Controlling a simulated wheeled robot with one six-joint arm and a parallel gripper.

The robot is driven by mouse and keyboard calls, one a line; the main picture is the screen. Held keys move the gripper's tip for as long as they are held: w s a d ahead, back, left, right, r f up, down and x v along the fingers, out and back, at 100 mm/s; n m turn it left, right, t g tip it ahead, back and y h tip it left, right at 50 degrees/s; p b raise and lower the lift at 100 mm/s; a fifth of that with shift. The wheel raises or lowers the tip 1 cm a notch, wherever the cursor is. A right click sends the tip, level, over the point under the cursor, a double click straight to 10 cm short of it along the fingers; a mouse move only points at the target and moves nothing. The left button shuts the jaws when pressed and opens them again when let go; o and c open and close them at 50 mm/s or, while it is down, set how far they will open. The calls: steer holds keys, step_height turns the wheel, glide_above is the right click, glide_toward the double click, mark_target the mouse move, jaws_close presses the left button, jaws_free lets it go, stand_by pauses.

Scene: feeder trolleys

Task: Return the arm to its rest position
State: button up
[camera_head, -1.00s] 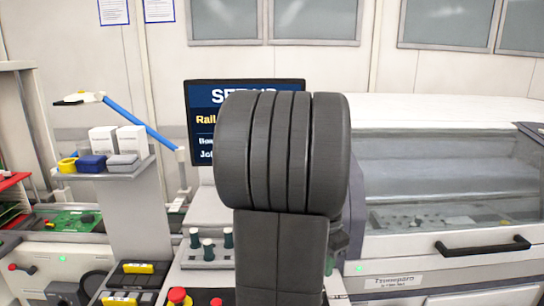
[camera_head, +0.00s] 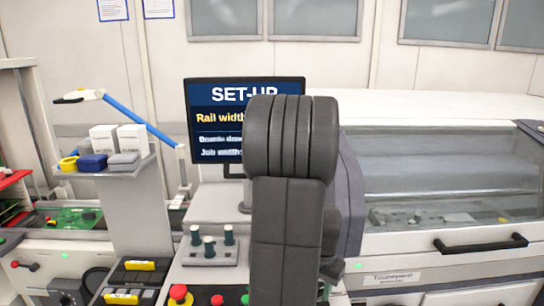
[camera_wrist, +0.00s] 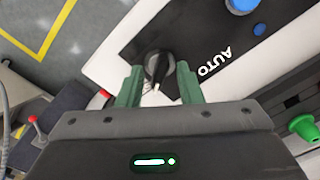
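My dark grey arm stands in the middle of the head view, in front of the set-up screen (camera_head: 215,117); the gripper end is hidden there. In the wrist view my gripper (camera_wrist: 159,78) has two green fingers spread apart with nothing held between them. A black rotary knob (camera_wrist: 158,66) on a dark panel marked AUTO (camera_wrist: 190,35) shows in the gap between the fingertips. It looks to lie beyond the tips, but how far cannot be told.
A glass-covered machine with a black handle (camera_head: 481,246) stands at the right. A shelf (camera_head: 105,171) with small boxes and a blue-armed lamp (camera_head: 137,123) are at the left. A switch panel (camera_head: 209,253) and a red button (camera_head: 178,293) are close to my arm.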

steer(key=n+p, duration=0.2)
steer(key=n, duration=0.5)
steer(key=shift+r+n, duration=0.25)
steer(key=shift+n, duration=0.05)
steer(key=shift+r, duration=2.1)
